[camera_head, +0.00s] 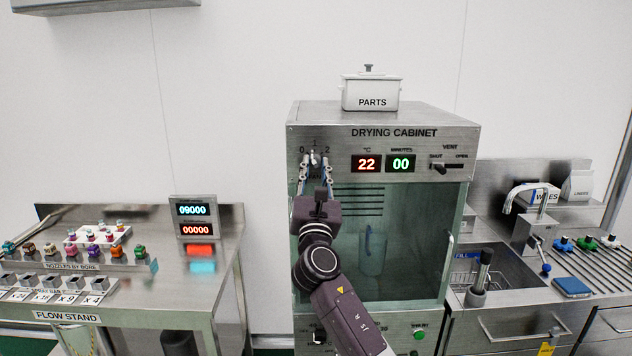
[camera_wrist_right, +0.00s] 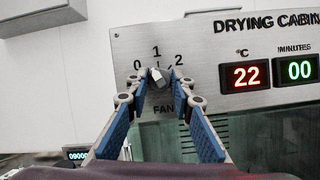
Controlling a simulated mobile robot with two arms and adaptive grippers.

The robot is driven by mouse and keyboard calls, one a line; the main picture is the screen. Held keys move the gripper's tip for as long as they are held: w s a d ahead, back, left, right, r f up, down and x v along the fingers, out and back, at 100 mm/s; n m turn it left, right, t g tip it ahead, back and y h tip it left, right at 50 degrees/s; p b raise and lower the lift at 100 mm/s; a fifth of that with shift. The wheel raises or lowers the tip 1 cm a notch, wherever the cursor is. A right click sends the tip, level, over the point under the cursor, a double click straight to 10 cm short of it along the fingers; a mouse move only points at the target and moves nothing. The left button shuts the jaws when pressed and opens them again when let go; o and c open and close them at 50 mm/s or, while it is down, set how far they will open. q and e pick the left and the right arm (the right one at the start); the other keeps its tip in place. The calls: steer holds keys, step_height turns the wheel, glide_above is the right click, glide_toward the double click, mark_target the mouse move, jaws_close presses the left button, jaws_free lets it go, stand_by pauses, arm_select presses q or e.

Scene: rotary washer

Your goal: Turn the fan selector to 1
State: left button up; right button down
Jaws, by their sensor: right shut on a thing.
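The fan selector (camera_head: 315,157) is a small grey knob at the upper left of the drying cabinet's (camera_head: 462,140) front panel. It also shows in the right wrist view (camera_wrist_right: 159,79), with marks 0, 1 and 2 around it and FAN below. Its white pointer faces up and slightly left, close to the 1 mark; the exact angle is hard to tell. My right gripper (camera_head: 316,166) reaches up from below and is shut on the knob, with a fingertip on either side. In the wrist view its blue-padded fingers (camera_wrist_right: 158,86) flank the knob. My left gripper is not in view.
A PARTS box (camera_head: 371,95) stands on the cabinet. The panel's displays (camera_head: 383,163) read 22 and 00, with a VENT slider (camera_head: 441,168) to their right. A flow stand (camera_head: 170,275) is at left, and a sink (camera_head: 480,262) at right.

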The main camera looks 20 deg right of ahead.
steer(key=m, duration=0.1)
steer(key=m+h+b, duration=0.1)
steer(key=m+b, duration=0.1)
steer(key=shift+a+f+m+g+h, duration=0.15)
steer(key=shift+f+m+g+h, duration=0.15)
steer(key=shift+h, duration=0.1)
steer(key=shift+r+m+g+h+b, duration=0.25)
steer(key=shift+m+g+h+b, duration=0.35)
steer(key=shift+m+b, duration=0.7)
steer(key=shift+m, duration=0.4)
steer(key=c, duration=1.7)
jaws_free()
steer(key=shift+w, duration=0.1)
steer(key=v, duration=1.2)
steer(key=shift+a, duration=0.1)
